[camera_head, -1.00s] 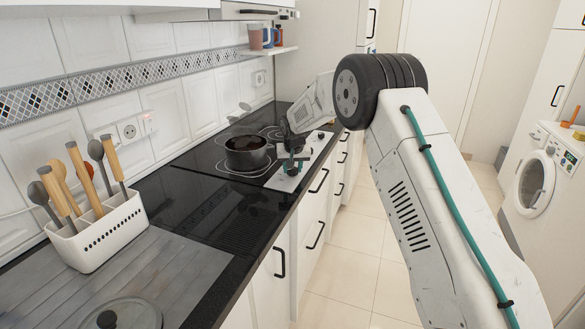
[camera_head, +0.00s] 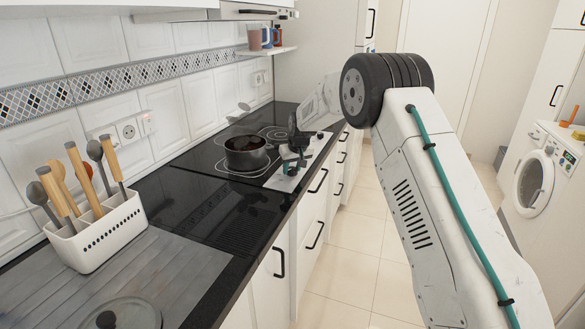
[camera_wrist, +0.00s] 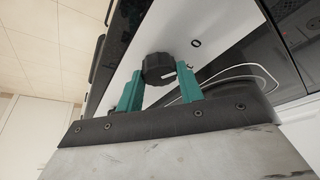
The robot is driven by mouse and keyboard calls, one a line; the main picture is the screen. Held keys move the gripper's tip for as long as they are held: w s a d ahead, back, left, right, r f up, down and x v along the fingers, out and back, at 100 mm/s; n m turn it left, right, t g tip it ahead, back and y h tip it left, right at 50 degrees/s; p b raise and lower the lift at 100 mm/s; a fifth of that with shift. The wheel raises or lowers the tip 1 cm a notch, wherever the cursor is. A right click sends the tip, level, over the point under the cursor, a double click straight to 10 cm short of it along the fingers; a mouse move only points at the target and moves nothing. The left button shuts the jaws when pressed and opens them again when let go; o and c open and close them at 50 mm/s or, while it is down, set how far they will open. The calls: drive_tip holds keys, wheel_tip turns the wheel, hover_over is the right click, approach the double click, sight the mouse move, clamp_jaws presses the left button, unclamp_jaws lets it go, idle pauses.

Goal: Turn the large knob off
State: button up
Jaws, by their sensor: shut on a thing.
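The large knob (camera_wrist: 158,68) is black and round with a white line. In the wrist view it sits on a white control panel (camera_wrist: 215,20), and its line points to the right of the picture.
A dark pot (camera_head: 246,155) stands on the black hob (camera_head: 200,160), close left of my gripper. A white utensil holder (camera_head: 100,235) stands at the front left of the counter. The tiled floor (camera_head: 350,240) beside the drawers is clear.

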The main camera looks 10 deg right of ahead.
drive_tip(key=o, duration=1)
drive_tip(key=shift+r, duration=0.1)
drive_tip(key=v, duration=0.7)
drive_tip(key=shift+s+r, duration=0.2)
drive_tip(key=shift+r, duration=0.05)
